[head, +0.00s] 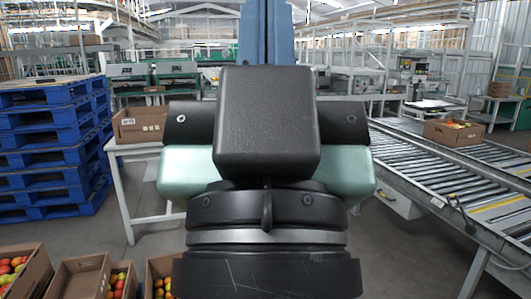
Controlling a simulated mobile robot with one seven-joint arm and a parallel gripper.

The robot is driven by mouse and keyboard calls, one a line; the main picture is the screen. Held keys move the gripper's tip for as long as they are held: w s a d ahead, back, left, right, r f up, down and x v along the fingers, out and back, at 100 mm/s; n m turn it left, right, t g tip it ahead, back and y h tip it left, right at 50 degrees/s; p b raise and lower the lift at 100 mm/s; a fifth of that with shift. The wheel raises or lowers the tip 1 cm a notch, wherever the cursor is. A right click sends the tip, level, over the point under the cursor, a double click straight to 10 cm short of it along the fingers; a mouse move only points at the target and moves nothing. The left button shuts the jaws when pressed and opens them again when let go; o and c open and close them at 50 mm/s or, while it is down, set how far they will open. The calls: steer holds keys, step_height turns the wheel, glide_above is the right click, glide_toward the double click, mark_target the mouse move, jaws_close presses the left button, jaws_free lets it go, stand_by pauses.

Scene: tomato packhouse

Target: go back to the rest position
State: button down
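My own arm fills the middle of the head view, with dark and pale green parts close to the camera. I do not see my gripper or its fingers in this view. What the gripper holds, if anything, cannot be seen. The arm hides the middle of the floor and part of the white table (122,188) behind it.
Stacked blue pallets (50,150) stand at the left. A cardboard box (137,125) sits on the white table. Open cartons of tomatoes (22,268) are at the lower left. A roller conveyor (425,160) at right carries a tomato carton (454,132). Grey floor (410,245) shows between.

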step_height(320, 180, up, 26)
steer(key=p, duration=2.3)
steer(key=shift+p, duration=0.35)
